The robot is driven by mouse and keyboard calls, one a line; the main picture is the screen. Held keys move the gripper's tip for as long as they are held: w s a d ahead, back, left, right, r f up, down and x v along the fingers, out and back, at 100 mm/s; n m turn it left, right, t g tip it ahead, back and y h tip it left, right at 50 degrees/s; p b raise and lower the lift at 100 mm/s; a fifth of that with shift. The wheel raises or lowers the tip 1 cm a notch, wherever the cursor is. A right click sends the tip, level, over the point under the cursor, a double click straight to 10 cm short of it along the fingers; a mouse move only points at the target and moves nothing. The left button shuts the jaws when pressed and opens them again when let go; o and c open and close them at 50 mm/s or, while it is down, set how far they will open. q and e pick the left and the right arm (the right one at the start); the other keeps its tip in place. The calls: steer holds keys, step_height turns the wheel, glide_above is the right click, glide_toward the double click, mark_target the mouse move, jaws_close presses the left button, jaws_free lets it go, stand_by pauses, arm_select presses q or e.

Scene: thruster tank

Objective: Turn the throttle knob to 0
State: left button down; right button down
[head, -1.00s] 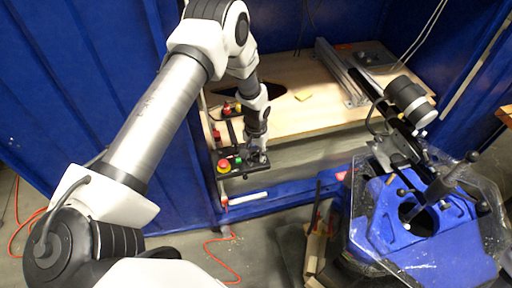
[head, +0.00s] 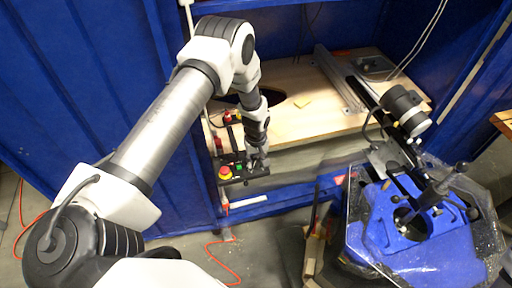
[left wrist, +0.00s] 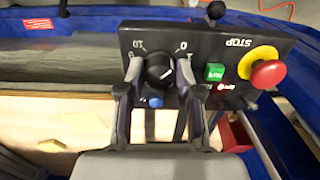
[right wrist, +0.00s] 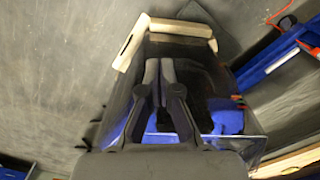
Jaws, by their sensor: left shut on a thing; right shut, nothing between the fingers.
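The throttle knob (left wrist: 160,70) is black and round, on a black control panel (left wrist: 210,42) seen upside down in the left wrist view. Its white mark points to the picture's right and slightly down. A "10" is printed to the knob's upper left and a "0" to its upper right. My left gripper (left wrist: 160,76) is shut on the knob, one finger on each side. In the head view my left gripper (head: 259,168) reaches down to the panel's right end and hides the knob. My right gripper (right wrist: 159,66) is shut and empty, away from the panel.
The panel carries a green button (left wrist: 215,72) and a red stop button on yellow (left wrist: 267,72), both beside my left gripper. A wooden board (head: 310,95) lies behind the panel. A blue machine with a clear cover (head: 405,255) stands at the right.

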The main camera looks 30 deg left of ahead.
mark_target(256, 161)
stand_by(0.4)
arm_select(q)
steer(key=c, duration=0.8)
jaws_free()
steer(key=shift+o, duration=0.2)
step_height(256, 161, up, 12)
